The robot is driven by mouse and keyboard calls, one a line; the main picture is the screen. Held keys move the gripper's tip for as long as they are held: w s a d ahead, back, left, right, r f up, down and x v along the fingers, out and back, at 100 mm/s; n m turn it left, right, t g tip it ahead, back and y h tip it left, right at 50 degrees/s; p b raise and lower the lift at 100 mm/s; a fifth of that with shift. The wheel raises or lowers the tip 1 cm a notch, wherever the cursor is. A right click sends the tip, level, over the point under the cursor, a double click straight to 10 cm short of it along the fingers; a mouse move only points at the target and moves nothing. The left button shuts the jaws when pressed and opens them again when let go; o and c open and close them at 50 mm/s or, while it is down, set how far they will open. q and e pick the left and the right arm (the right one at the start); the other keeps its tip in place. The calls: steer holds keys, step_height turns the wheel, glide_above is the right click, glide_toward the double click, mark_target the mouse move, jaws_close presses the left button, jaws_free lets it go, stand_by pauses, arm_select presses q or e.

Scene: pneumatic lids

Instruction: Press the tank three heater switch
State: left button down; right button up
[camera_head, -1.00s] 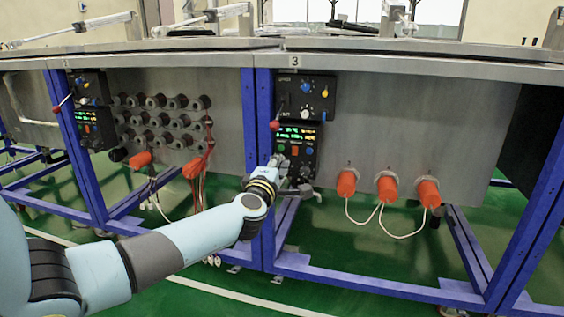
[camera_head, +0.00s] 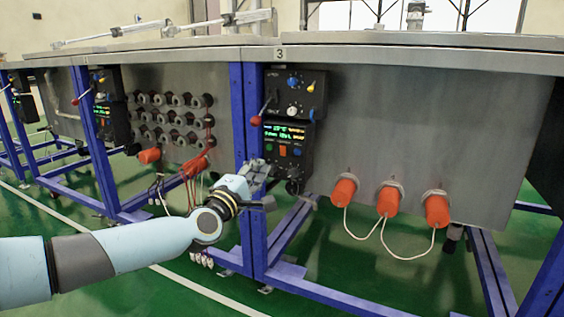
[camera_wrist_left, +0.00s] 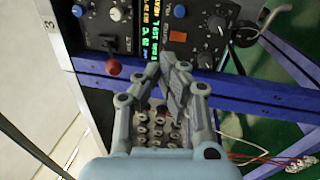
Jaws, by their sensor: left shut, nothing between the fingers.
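The tank three control panel (camera_head: 285,143) is a black box with a green display and a row of green, orange and blue buttons. The orange button (camera_head: 283,150) and blue button (camera_head: 297,151) also show in the wrist view, the orange one here (camera_wrist_left: 178,36). Labels are too small to read, so I cannot tell which control is the heater switch. My left gripper (camera_head: 262,168) is shut and empty at the panel's lower left. In the wrist view its fingertips (camera_wrist_left: 165,62) overlap the panel's edge beside the buttons; contact cannot be told. My right gripper is out of view.
An upper box (camera_head: 296,92) with knobs and a red-tipped lever (camera_head: 256,121) sits above the panel. A blue frame post (camera_head: 252,110) stands just left of it. Orange plugs (camera_head: 343,191) with white cables hang to the right. Green floor (camera_head: 330,260) lies below.

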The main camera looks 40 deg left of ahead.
arm_select(q)
steer(key=f, duration=0.1)
steer(key=s+f+b, duration=0.1)
steer(key=shift+s+a+f+m, duration=0.1)
steer(key=shift+f+m, duration=0.3)
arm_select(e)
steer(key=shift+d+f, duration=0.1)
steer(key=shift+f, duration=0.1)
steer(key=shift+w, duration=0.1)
arm_select(q)
steer(key=b, duration=0.5)
glide_toward(283, 151)
steer(key=x, duration=0.6)
steer(key=shift+w+a+r, duration=0.1)
steer(key=shift+w+a, duration=0.1)
steer(key=shift+w, duration=0.35)
steer(key=shift+w+r, duration=0.1)
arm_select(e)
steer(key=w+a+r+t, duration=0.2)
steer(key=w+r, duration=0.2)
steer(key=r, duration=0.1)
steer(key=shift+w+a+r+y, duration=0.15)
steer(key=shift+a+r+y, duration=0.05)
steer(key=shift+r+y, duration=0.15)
